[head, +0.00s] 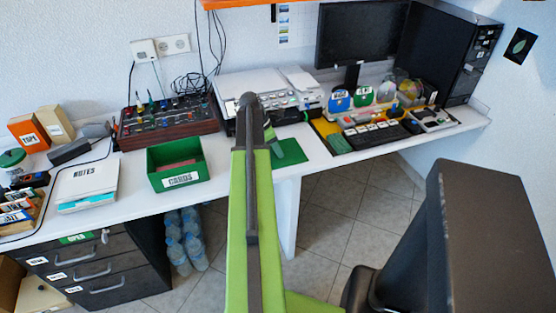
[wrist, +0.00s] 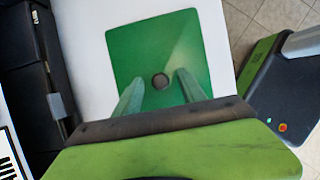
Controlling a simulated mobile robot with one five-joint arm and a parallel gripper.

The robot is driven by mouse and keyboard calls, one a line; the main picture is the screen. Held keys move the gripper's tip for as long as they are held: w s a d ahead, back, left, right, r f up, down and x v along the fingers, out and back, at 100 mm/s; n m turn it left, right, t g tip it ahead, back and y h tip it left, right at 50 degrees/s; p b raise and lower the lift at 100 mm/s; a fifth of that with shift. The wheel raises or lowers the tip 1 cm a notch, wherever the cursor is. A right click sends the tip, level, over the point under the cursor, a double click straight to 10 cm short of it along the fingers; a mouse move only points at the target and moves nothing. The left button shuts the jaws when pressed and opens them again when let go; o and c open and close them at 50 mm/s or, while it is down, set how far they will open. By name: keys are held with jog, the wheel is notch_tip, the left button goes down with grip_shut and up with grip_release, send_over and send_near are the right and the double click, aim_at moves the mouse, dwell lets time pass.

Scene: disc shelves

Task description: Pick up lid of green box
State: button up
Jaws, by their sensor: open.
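Whether the fingers touch the knob cannot be told. The open green box (head: 179,166), labelled CARDS, stands left of the lid, with something reddish inside.
A printer (head: 262,95) stands behind the lid, and a dark panel with knobs (head: 168,122) stands behind the box. A yellow tray with a keyboard (head: 378,133) is to the right. The desk (head: 225,172) is bare between box and lid.

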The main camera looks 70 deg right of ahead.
jog(key=shift+r, duration=0.1)
grip_shut()
dwell(0.4)
jog(key=shift+r+p, duration=0.3)
jog(key=shift+p, duration=0.15)
jog(key=r+p, duration=0.4)
jog(key=shift+s+a+r+p, duration=0.15)
jog(key=shift+s+r+p, duration=0.1)
jog(key=shift+r+p, duration=0.1)
jog(key=s+a+r+p, duration=0.3)
jog(key=s+r+p, duration=0.2)
jog(key=s, duration=0.5)
jog(key=shift+s+a+r+p, duration=0.2)
jog(key=shift+s+r+p, duration=0.1)
jog(key=shift+r+p, duration=0.05)
